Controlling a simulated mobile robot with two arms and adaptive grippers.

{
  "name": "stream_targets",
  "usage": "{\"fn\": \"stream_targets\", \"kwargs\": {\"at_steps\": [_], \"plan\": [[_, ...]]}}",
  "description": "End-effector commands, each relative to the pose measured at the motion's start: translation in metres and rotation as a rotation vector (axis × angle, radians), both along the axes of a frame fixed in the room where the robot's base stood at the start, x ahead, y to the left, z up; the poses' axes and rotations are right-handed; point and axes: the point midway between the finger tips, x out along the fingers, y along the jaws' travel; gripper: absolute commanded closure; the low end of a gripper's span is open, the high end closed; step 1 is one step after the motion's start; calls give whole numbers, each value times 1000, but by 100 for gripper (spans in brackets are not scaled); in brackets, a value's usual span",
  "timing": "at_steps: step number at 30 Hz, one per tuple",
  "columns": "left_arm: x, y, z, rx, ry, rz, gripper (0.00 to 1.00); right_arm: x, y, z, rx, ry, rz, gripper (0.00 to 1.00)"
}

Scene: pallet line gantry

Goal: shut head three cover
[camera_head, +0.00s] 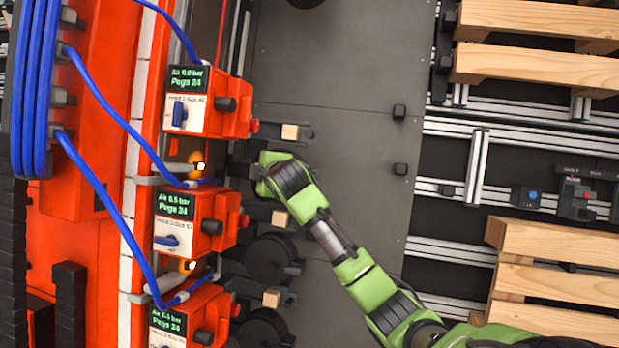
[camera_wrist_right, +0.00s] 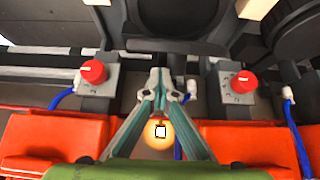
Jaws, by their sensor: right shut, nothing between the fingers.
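In the head view, several red-orange head units stand in a column: a top one (camera_head: 213,120) reading Air 0.0 bar, a middle one (camera_head: 210,240) reading Air 6.5 bar and a bottom one (camera_head: 208,308). The top unit's blue switch (camera_head: 179,113) is upright; the middle unit's blue switch (camera_head: 166,240) lies flat. Their head numbers are too small to read surely, and I cannot make out which part is the cover. My right gripper (camera_wrist_right: 160,78) is shut and empty in the wrist view, between two red knobs (camera_wrist_right: 93,72) (camera_wrist_right: 243,82). My left gripper is out of view.
Glowing amber lamps (camera_head: 197,160) (camera_head: 188,266) sit between the units. Blue hoses (camera_head: 110,115) run to them. Dark brackets with wooden blocks (camera_head: 290,132) jut out to the right. Grey floor panels (camera_head: 340,70) are open; wooden pallets (camera_head: 540,65) lie at right.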

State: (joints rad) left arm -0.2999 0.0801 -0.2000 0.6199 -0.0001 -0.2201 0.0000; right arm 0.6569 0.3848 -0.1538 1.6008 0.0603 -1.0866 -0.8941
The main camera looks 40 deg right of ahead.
Motion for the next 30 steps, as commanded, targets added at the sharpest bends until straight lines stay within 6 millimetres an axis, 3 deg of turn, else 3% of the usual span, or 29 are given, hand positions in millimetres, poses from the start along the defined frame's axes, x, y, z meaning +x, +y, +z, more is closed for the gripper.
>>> {"fn": "stream_targets", "kwargs": {"at_steps": [30], "plan": [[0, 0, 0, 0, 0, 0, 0, -9, -26, -9, 0, 3, -1, 100]]}}
